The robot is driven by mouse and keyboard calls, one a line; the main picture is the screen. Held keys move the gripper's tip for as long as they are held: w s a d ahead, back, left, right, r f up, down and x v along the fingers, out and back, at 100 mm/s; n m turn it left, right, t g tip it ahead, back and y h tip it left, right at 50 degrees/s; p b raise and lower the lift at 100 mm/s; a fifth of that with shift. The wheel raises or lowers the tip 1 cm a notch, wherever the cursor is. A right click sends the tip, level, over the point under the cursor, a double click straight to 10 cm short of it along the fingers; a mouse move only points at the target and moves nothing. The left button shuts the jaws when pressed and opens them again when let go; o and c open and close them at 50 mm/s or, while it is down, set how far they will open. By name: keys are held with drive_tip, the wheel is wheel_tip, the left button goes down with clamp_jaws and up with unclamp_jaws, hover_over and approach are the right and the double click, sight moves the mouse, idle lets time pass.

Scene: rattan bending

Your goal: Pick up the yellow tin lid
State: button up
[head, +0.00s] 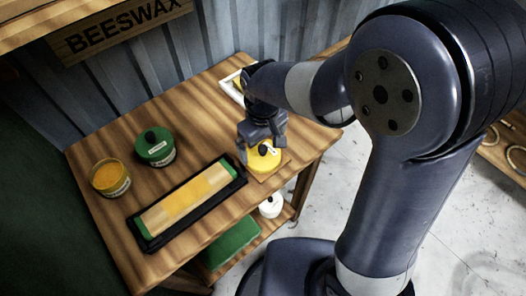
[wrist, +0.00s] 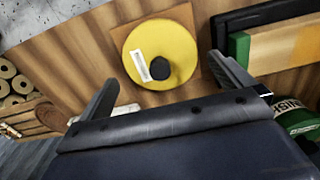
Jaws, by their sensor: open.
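The yellow tin lid (head: 268,159) is a round disc with a black knob and a small white label. It lies on a square wooden board near the table's right edge in the head view. In the wrist view the lid (wrist: 178,68) is seen from above, whole, on its board. My gripper (head: 259,150) is over the lid in the head view. In the wrist view my gripper (wrist: 165,82) is open, with one finger to each side of the lid and knob. I cannot tell how high the fingertips are above it.
A black tray (head: 141,240) with a yellow-and-green block lies left of the lid. A green tin (head: 156,150) and an open yellow tin (head: 110,178) stand farther left. A white-framed item (head: 229,82) lies behind my gripper. The table's left front is clear.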

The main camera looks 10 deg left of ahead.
drive_tip(key=shift+f, duration=1.45)
drive_tip(key=shift+c, duration=0.3)
drive_tip(key=c, duration=0.7)
drive_tip(key=shift+o, duration=0.2)
drive_tip(key=shift+r, duration=0.1)
